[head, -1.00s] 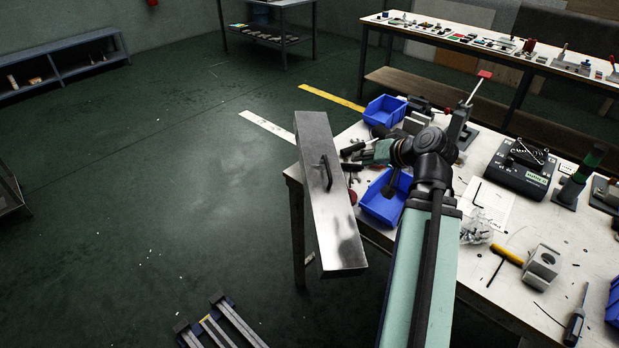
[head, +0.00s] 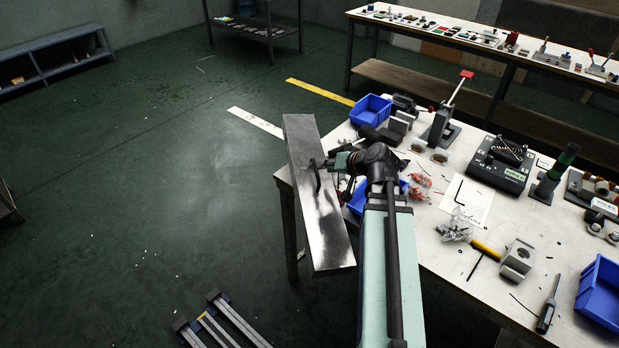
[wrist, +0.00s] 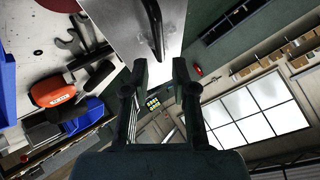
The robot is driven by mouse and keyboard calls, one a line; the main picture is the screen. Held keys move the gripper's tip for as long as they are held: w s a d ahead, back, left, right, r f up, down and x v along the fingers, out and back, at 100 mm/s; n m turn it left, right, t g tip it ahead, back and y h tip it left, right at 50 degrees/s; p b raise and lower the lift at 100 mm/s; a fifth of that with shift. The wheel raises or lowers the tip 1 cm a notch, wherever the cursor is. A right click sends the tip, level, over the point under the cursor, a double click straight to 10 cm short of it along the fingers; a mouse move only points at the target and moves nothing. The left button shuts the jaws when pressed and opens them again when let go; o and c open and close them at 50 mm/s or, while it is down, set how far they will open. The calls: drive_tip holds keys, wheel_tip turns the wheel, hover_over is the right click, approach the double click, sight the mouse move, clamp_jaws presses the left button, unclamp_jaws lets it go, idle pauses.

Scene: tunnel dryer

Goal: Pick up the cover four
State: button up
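The cover, a long grey metal plate (head: 328,235), stands out at the table's left edge and overhangs the floor. What bears it is hidden. It carries a black bar handle (head: 317,180) near its middle. The plate (wrist: 118,22) and handle (wrist: 155,28) also show at the top of the wrist view. My gripper (head: 326,164) is beside the handle on its right in the head view, partly hidden by my wrist. In the wrist view my gripper (wrist: 160,72) is open, with nothing between its fingertips. The handle lies just beyond the gap, in line with it.
The white table (head: 430,250) has blue bins (head: 371,108), a black box (head: 503,165), a lever press (head: 443,125), a yellow-handled tool (head: 486,249) and a screwdriver (head: 548,308). One blue bin is right beside my wrist. Floor left of the cover is clear.

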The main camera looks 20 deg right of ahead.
sight(316, 167)
drive_tip(key=shift+p+x, duration=0.8)
drive_tip(key=shift+x, duration=2.8)
clamp_jaws()
